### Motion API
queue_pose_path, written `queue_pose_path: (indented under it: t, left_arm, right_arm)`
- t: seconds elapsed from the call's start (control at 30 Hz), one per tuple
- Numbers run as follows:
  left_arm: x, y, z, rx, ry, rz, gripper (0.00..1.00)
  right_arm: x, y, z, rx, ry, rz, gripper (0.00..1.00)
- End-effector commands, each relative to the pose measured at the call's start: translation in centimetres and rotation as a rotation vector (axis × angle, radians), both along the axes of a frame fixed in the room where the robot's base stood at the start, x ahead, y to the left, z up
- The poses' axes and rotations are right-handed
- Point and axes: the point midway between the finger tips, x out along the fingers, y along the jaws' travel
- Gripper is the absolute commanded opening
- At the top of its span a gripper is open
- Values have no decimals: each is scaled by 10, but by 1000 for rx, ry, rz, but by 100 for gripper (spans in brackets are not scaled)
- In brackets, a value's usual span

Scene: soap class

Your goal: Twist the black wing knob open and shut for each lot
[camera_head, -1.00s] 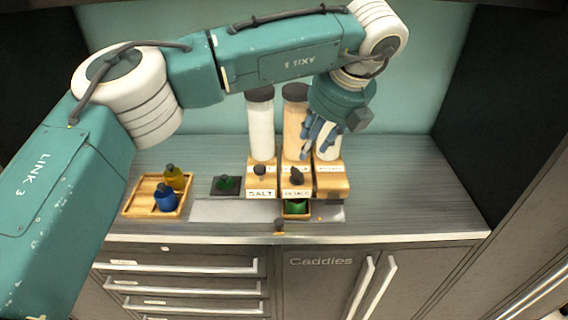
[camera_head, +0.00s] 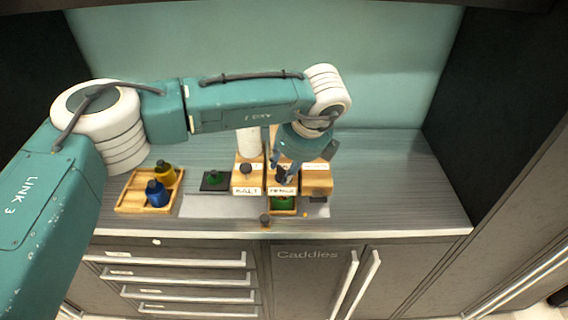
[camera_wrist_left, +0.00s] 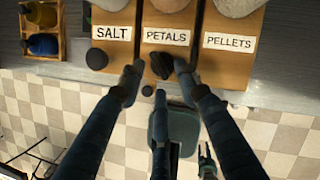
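Three wooden dispensers stand side by side, labelled SALT (camera_wrist_left: 112,33), PETALS (camera_wrist_left: 167,37) and PELLETS (camera_wrist_left: 229,41). The black wing knob (camera_wrist_left: 161,65) sits on the front of the PETALS dispenser. My left gripper (camera_head: 284,176) is at this knob. In the left wrist view its fingers (camera_wrist_left: 159,71) are apart, one on each side of the knob, with a gap visible at least on the left. The SALT dispenser has its own dark knob (camera_head: 246,168). A green item (camera_head: 284,203) sits in a small wooden tray below PETALS. A dark shape low in the left wrist view may be my right gripper.
A wooden tray (camera_head: 122,206) at left holds a blue bottle (camera_head: 156,193) and a yellow bottle (camera_head: 165,172). A green piece (camera_head: 213,177) lies on a dark pad. A small black knob (camera_head: 265,218) stands at the counter's front edge. The counter at right is clear.

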Motion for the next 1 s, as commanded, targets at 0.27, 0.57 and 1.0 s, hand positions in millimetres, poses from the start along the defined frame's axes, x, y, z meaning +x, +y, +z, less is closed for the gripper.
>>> queue_pose_path:
  t: [0.27,0.57,1.0]
  left_arm:
    - [6,4,-17,0,0,-1,33]
    - [6,4,-17,0,0,-1,17]
    - [6,5,-19,0,-1,-22,0]
  right_arm:
    - [1,-6,8,-7,-1,1,35]
    - [3,-8,8,-9,-3,0,35]
    - [3,-8,0,-8,-4,-1,35]
